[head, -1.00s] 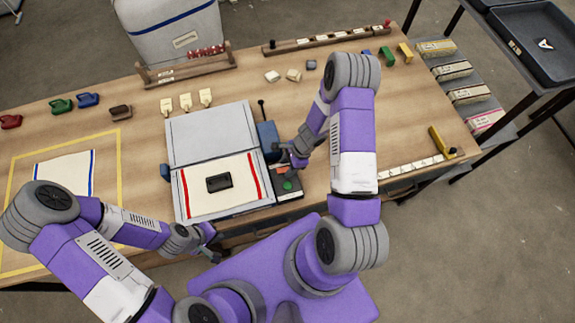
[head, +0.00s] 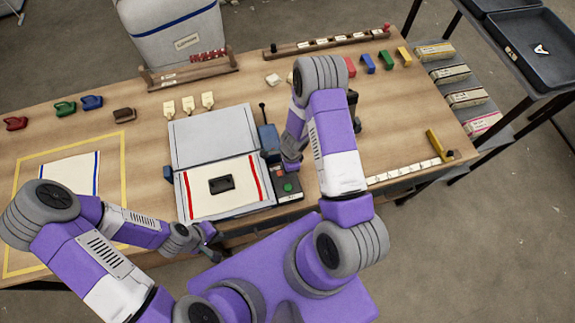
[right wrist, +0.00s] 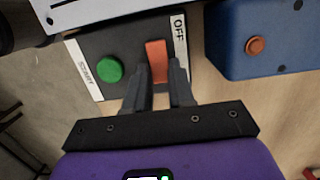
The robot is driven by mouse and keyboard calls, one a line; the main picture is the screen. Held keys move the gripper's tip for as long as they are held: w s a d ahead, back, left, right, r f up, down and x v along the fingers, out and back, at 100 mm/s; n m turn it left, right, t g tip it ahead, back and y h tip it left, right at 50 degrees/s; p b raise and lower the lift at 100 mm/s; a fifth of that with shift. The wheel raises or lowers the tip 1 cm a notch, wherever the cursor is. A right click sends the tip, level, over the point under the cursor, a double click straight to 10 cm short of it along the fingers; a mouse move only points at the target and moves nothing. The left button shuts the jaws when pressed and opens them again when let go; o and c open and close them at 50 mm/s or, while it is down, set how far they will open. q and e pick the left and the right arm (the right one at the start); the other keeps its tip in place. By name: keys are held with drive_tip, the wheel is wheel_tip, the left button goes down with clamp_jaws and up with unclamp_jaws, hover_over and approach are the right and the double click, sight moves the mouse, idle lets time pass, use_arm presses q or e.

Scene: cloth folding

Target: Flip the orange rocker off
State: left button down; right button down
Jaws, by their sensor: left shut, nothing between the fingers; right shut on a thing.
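The orange rocker (right wrist: 157,62) stands on a dark control panel (right wrist: 128,45), beside a white label reading OFF. My right gripper (right wrist: 161,76) is shut on the rocker, with one finger on each side of it. A round green button (right wrist: 109,69) lies left of it in the right wrist view, and also shows in the head view (head: 288,187). In the head view my right gripper (head: 290,165) is over the panel and largely hides the rocker. My left gripper (head: 212,237) is shut and empty at the table's front edge.
Left of the panel is a grey press (head: 214,135) with a cream cloth (head: 205,200) and a dark block (head: 221,184) on it. A blue box with an orange button (right wrist: 255,47) stands close beside the panel.

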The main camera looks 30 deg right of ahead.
drive_tip(key=shift+a+r+h+p, duration=0.2)
drive_tip(key=shift+a+h+p, duration=0.05)
drive_tip(key=shift+h+p, duration=0.4)
drive_tip(key=shift+f, duration=0.1)
drive_tip(key=c, duration=1)
unclamp_jaws()
drive_tip(key=shift+o, duration=0.2)
wheel_tip(320, 180, up, 6)
drive_tip(key=shift+r+p, duration=0.15)
drive_tip(key=shift+p, duration=0.4)
drive_tip(key=shift+d+r, duration=0.1)
drive_tip(key=shift+r, duration=0.5)
